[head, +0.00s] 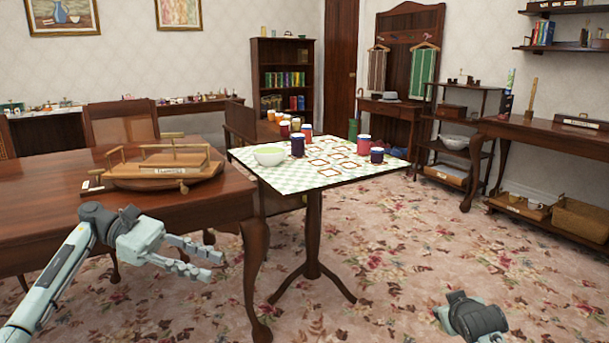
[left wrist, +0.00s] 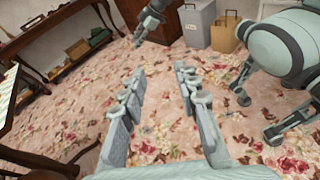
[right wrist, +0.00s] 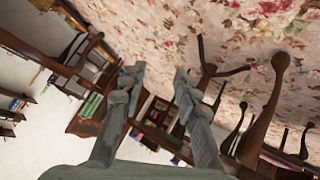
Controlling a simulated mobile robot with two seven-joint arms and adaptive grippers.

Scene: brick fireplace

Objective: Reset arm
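My left gripper (head: 207,263) is in the lower left of the head view, in front of the wooden table and above the carpet. Its fingers are apart with nothing between them, as the left wrist view (left wrist: 158,100) also shows. My right arm shows only as a dark joint at the bottom right of the head view; its gripper is out of that view. In the right wrist view my right gripper (right wrist: 158,90) has its fingers apart and empty.
A wooden table (head: 60,205) with a model boat (head: 165,175) stands at left. A small pedestal table (head: 240,157) holds a bowl (head: 269,155) and several jars (head: 298,145). A side table (head: 540,130) stands at right. The carpet (head: 400,270) at front right is open.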

